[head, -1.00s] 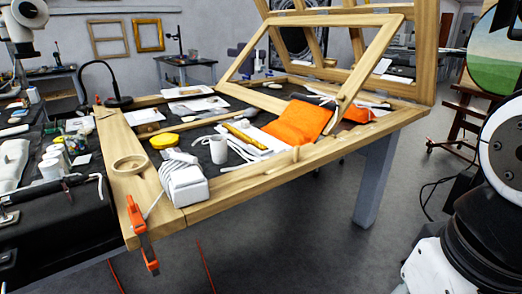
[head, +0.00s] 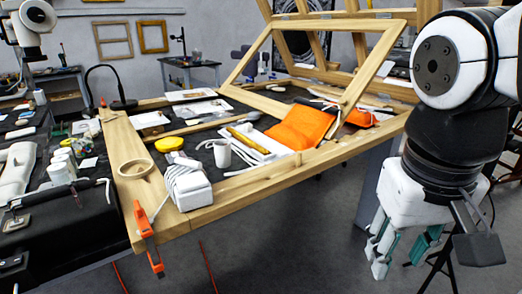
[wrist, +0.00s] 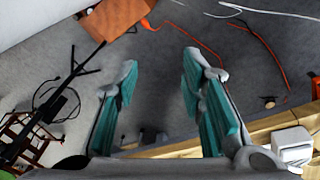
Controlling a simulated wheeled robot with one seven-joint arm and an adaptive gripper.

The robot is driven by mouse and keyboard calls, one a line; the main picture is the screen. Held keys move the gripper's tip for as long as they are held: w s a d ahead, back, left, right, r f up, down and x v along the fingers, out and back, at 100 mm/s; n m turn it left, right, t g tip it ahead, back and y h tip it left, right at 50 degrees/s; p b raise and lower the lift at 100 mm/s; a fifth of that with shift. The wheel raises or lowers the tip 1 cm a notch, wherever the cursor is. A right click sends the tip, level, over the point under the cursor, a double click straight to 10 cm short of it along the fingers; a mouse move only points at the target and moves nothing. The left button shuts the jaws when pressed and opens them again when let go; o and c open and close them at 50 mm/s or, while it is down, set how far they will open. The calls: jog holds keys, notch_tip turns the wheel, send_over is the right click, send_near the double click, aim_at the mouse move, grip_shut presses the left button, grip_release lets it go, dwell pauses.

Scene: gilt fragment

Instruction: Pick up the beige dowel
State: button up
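My gripper (head: 403,246) hangs to the right of the table's front rail, pointing down, apart from the table. Its teal-padded fingers are spread with nothing between them. In the wrist view the open gripper (wrist: 160,72) is above grey floor, and I cannot make out the dowel there.
A tilted wooden frame (head: 372,70) stands behind.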

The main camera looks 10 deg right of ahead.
jog(key=w+r+m+h+p, duration=0.1)
jog(key=w+r, duration=0.2)
jog(key=w, duration=0.3)
jog(key=w+r+p, duration=0.1)
jog(key=w+r, duration=0.2)
jog(key=w, duration=0.2)
jog(key=m+t+p, duration=0.2)
jog(key=m+p, duration=0.2)
jog(key=p, duration=0.4)
send_over(299, 152)
jog(key=s+a, duration=0.2)
jog(key=s, duration=0.2)
notch_tip(299, 152, down, 4)
jog(key=x, duration=0.8)
jog(key=shift+d+r, duration=0.1)
jog(key=shift+d, duration=0.1)
jog(key=shift+a+x, duration=0.25)
jog(key=shift+x, duration=1.05)
jog(key=shift+a+x, duration=0.2)
jog(key=shift+x, duration=1.1)
jog(key=shift+w, duration=0.15)
jog(key=c, duration=0.8)
